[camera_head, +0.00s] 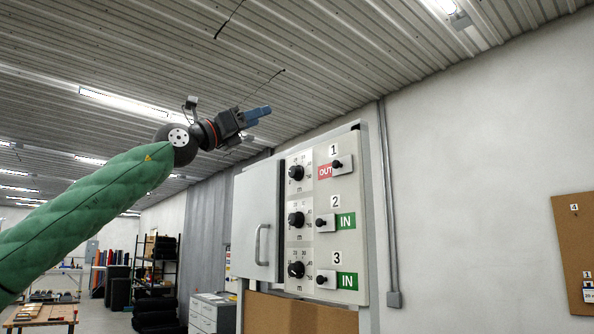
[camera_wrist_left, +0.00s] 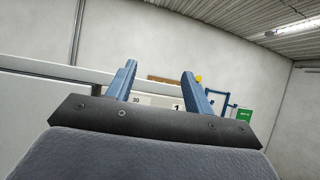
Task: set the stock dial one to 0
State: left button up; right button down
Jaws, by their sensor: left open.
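The stock dial one (camera_head: 296,172) is the top black knob on the light grey control panel, beside the number 1 label and a red OUT marking (camera_head: 325,171). Its exact pointer setting is too small to read. My left gripper (camera_head: 258,114) is raised up and left of the panel's top, apart from the dial. In the left wrist view its two blue fingers (camera_wrist_left: 160,88) are spread with nothing between them. Part of the panel's scale and a 1 label (camera_wrist_left: 176,107) show beyond the fingers. My right gripper is not in view.
Dials two (camera_head: 296,219) and three (camera_head: 296,269) sit below, each with a switch and a green IN marking. A cabinet door with a handle (camera_head: 262,245) is at the panel's left. A conduit (camera_head: 388,200) runs up the wall at right. The air around the gripper is clear.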

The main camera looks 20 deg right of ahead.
aim_at(291, 171)
pick_arm(q)
jog(key=w+d+f+m+y, duration=0.1)
jog(key=w+f+y, duration=0.15)
jog(key=f, duration=0.25)
jog(key=w+d+f+y, duration=0.1)
jog(key=f+y, duration=0.3)
jog(key=p+x, duration=0.1)
jog(key=x, duration=0.2)
jog(key=p+x, duration=0.2)
jog(key=x, duration=0.2)
jog(key=shift+w+f, duration=0.15)
jog(key=shift+f, duration=0.1)
jog(key=shift+w+d+f+p, duration=0.15)
jog(key=shift+d+p, duration=0.2)
jog(key=shift+d, duration=0.2)
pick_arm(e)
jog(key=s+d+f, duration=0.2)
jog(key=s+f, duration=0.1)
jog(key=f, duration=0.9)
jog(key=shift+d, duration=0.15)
pick_arm(q)
jog(key=c, duration=1)
